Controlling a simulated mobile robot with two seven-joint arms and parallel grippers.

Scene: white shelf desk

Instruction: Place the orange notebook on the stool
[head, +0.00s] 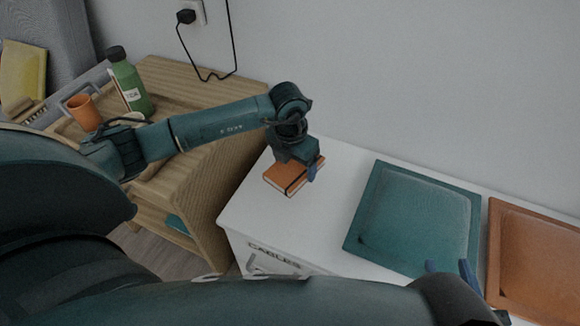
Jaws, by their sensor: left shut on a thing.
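The orange notebook (283,179) with a dark strap lies at the left part of the white desk top (260,212). My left gripper (309,171) reaches down over its far right side and is shut on it. One blue finger shows at the notebook's right edge; the other is hidden behind the gripper body. The notebook looks flat on or very close to the desk; I cannot tell if it is lifted. My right gripper (450,268) is open at the lower right, its two blue fingers apart in front of the teal tray. I cannot make out a stool.
A teal tray (372,200) and an orange tray (530,216) lie on the desk to the right. A wooden cabinet (215,165) at the left holds a green bottle (129,83) and an orange cup (84,112). A drawer front marked CABLES (272,256) is below the desk top.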

